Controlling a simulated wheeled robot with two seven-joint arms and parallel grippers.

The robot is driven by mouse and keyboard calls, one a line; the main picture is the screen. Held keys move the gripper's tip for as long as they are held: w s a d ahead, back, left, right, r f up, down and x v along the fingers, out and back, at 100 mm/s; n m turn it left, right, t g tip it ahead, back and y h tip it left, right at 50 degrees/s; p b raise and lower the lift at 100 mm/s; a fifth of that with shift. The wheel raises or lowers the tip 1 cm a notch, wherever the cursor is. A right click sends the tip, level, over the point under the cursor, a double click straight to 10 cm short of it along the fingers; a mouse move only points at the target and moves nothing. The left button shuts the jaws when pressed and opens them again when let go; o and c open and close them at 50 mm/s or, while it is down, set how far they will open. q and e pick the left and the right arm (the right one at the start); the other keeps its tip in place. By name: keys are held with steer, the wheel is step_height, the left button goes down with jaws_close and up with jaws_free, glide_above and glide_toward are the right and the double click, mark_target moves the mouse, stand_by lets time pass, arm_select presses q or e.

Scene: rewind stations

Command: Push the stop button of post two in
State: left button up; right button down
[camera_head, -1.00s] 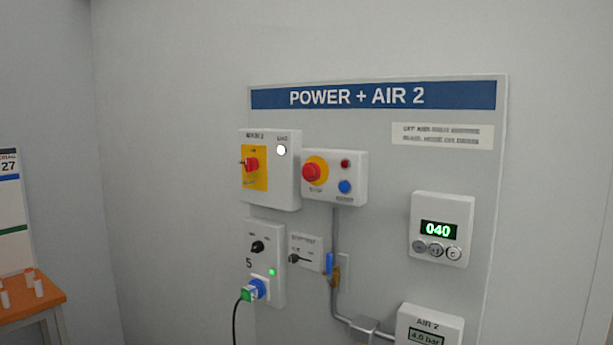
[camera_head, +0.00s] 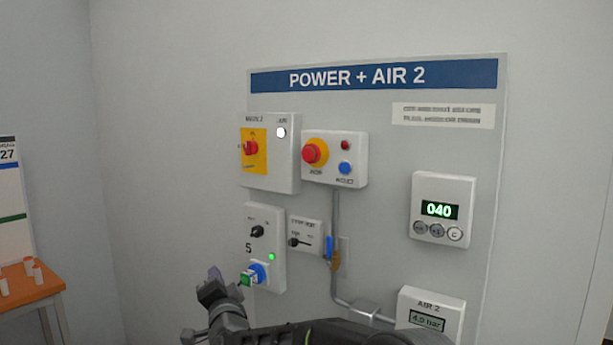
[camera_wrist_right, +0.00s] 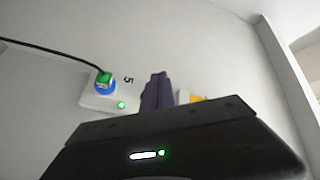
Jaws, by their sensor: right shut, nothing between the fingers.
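The red stop button (camera_head: 314,152) with its yellow collar sits on a white box (camera_head: 349,178) on the board headed "POWER + AIR 2". A small dark red lamp (camera_head: 345,145) and a blue button (camera_head: 344,168) are on the same box. My right gripper (camera_head: 213,279) is low in the head view, left of and below the stop button, in front of the lower left of the board and apart from the button. Its fingers are closed together and empty; they also show in the right wrist view (camera_wrist_right: 157,90). My left gripper is out of view.
Left of the stop box is a main switch box (camera_head: 284,178) with a red knob and lit white lamp. Below are a socket box (camera_head: 265,220) with a green plug (camera_head: 247,279), a valve with blue handle (camera_head: 329,246), and a "040" display (camera_head: 443,185).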

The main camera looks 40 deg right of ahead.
mark_target(308, 154)
steer(key=s+d+r+m+h, duration=0.3)
steer(key=r, duration=0.5)
steer(key=s+d+r+m+h, duration=0.3)
steer(key=r, duration=0.6)
steer(key=s+d+r+m+h+b, duration=0.1)
steer(key=s+d+r+m+h, duration=0.2)
steer(key=r, duration=0.6)
steer(key=shift+s+d+r+t+h, duration=0.2)
steer(key=shift+s+d+t+h, duration=0.2)
steer(key=shift+s+d, duration=0.15)
steer(key=shift+d, duration=0.1)
steer(key=w+d+p, duration=0.2)
steer(key=d, duration=0.6)
steer(key=shift+w, duration=0.3)
steer(key=shift+d, duration=0.2)
